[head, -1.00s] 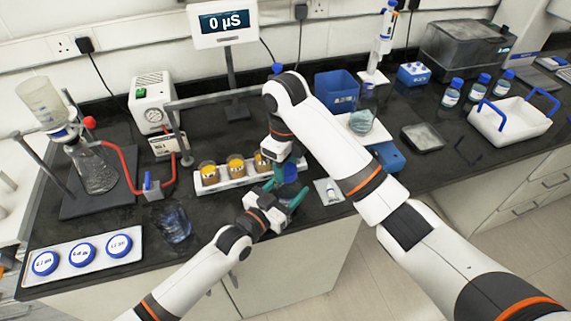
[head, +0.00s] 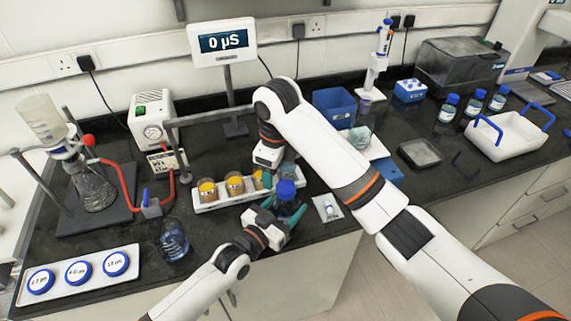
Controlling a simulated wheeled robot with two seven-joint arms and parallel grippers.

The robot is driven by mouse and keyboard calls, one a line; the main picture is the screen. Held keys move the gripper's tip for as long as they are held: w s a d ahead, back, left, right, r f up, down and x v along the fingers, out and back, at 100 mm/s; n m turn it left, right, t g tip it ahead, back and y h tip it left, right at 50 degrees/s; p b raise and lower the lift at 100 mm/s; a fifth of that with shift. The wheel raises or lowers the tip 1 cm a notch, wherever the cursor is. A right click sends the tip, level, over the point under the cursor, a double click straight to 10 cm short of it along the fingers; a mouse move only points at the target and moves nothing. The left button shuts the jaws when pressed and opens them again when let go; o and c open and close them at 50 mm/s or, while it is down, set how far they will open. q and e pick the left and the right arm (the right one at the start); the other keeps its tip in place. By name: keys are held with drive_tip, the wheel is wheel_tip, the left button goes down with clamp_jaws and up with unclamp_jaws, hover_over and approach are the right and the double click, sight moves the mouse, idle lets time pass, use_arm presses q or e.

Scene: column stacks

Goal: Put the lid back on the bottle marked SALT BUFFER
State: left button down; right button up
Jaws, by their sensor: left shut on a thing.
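My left gripper (head: 281,226) has green fingers shut around a dark bottle (head: 291,207) near the bench's front edge. A blue lid (head: 286,189) shows at the top of this bottle; I cannot tell whether it is seated fully. The bottle's label cannot be read, so I cannot see the words SALT BUFFER. My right gripper (head: 287,171) is just behind and above the blue lid, partly hidden by its own wrist. I cannot see whether its fingers are open or shut, and it looks apart from the lid.
A white rack (head: 221,199) with several amber-topped jars stands left of the bottle. A glass beaker (head: 170,240) and a white tray (head: 79,271) with three blue-rimmed discs are further left. Three blue-capped bottles (head: 474,106) stand at the far right.

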drive_tip(key=n, duration=0.8)
drive_tip(key=shift+s+d+r, duration=0.1)
drive_tip(key=shift+r, duration=0.25)
drive_tip(key=n, duration=0.4)
drive_tip(key=shift+r+n, duration=0.3)
drive_tip(key=shift+n, duration=0.1)
drive_tip(key=n, duration=0.8)
drive_tip(key=r+n, duration=0.1)
drive_tip(key=n, duration=0.3)
drive_tip(key=shift+s+d+r, duration=0.1)
drive_tip(key=shift+s+d, duration=0.15)
drive_tip(key=n, duration=0.5)
drive_tip(key=shift+s+d+r+g, duration=0.1)
drive_tip(key=shift+r+g, duration=0.15)
drive_tip(key=shift+g, duration=0.05)
drive_tip(key=n, duration=0.7)
drive_tip(key=shift+s+d+r+n+h, duration=0.15)
drive_tip(key=shift+d+r+n+h, duration=0.15)
drive_tip(key=n, duration=0.4)
drive_tip(key=shift+s+d+r+n, duration=0.1)
drive_tip(key=shift+d+r+n, duration=0.1)
drive_tip(key=shift+n, duration=0.1)
drive_tip(key=n, duration=0.6)
drive_tip(key=shift+s+d+r+n+g, duration=0.2)
drive_tip(key=shift+d+n+g, duration=0.1)
drive_tip(key=shift+d+g, duration=0.1)
